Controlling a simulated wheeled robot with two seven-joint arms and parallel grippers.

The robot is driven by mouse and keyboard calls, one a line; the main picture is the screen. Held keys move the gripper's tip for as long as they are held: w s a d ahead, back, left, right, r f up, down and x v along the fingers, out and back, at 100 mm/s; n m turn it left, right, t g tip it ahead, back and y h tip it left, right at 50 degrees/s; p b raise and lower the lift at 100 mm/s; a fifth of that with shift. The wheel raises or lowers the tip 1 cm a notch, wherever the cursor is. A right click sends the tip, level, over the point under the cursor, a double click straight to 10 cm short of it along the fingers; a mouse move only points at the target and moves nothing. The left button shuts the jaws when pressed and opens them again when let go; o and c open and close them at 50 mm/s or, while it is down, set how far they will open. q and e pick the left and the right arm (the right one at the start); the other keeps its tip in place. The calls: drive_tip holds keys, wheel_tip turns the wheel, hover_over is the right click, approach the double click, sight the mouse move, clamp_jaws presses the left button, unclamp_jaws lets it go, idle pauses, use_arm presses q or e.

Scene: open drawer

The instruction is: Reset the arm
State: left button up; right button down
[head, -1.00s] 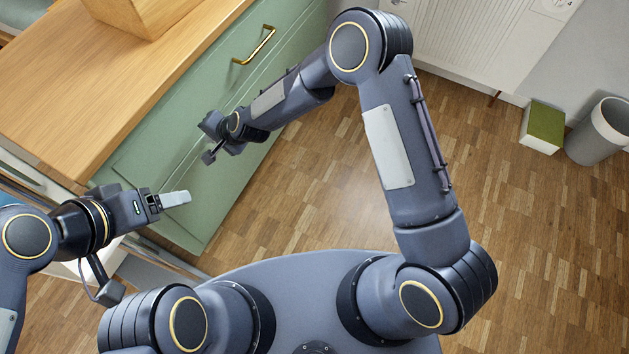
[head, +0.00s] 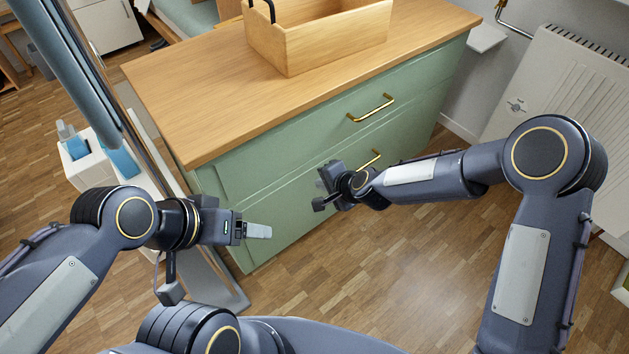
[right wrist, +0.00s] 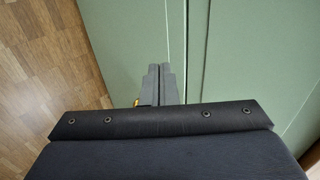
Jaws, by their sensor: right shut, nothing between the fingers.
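A green cabinet (head: 235,185) with a wooden top stands ahead. Its upper drawer has a gold handle (head: 370,108), and a lower gold handle (head: 370,160) shows partly behind my right arm. Both drawer fronts look closed.
A wooden box (head: 335,38) with a black handle stands on the cabinet top (head: 190,85). A white radiator (head: 560,85) is at the right. A white holder (head: 92,168) with blue items stands left of the cabinet. Wooden floor (head: 400,265) is clear in front.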

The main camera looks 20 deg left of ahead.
drive_tip(key=s+d+r+n+h, duration=0.1)
drive_tip(key=s+d+r+n, duration=0.15)
drive_tip(key=d+r, duration=0.65)
drive_tip(key=s+d+r+n, duration=0.1)
drive_tip(key=s+d+r, duration=0.3)
drive_tip(key=d+r, duration=0.55)
drive_tip(key=s+d+n+h+p, duration=0.1)
drive_tip(key=s+d, duration=0.6)
drive_tip(key=s, duration=0.3)
drive_tip(key=s+d+n+h, duration=0.1)
drive_tip(key=s+d+h, duration=0.1)
drive_tip(key=s+d, duration=0.7)
wheel_tip(320, 180, up, 26)
drive_tip(key=a+p, duration=0.1)
drive_tip(key=p, duration=2.3)
drive_tip(key=shift+s+f+p, duration=0.25)
drive_tip(key=shift+s+p, duration=0.05)
drive_tip(key=shift+s, duration=0.15)
